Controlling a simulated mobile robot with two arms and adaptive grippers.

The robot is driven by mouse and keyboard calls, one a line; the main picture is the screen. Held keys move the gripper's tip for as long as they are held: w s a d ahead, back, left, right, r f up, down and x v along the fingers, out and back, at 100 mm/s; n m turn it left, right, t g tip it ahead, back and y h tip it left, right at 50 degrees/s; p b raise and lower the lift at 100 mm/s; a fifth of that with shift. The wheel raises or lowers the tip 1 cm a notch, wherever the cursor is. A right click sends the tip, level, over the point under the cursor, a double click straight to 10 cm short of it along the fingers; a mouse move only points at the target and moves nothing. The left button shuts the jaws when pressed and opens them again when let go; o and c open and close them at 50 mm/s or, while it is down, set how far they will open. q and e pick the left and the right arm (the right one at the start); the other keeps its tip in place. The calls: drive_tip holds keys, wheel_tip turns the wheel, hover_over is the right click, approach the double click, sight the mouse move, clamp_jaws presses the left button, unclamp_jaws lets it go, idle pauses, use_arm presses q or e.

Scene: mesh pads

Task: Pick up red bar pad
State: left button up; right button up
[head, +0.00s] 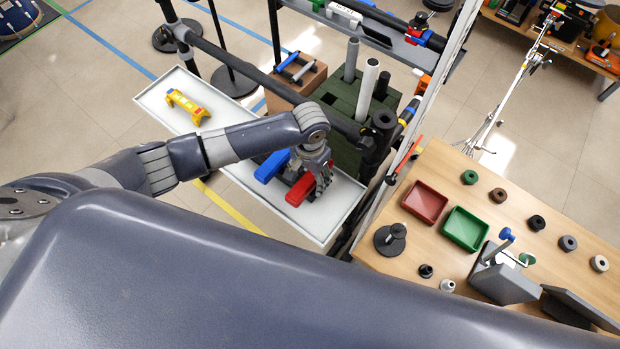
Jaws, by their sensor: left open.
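The red bar pad (301,190) lies on the right part of a long white tray (326,229). A blue bar pad (271,166) lies just to its left. My left gripper (318,186) is above the red pad's upper right end, with its fingers pointing down and open. The gripper hides part of the red pad, and I cannot tell whether the fingers touch it. My right gripper is not in the picture.
A yellow piece (187,106) lies on the tray's far left. Dark rack bars and a green box with upright tubes (368,90) stand close behind the gripper. A wooden table (400,268) with red and green bins is at right.

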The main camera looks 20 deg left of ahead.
use_arm(q)
drive_tip(key=c, duration=1.4)
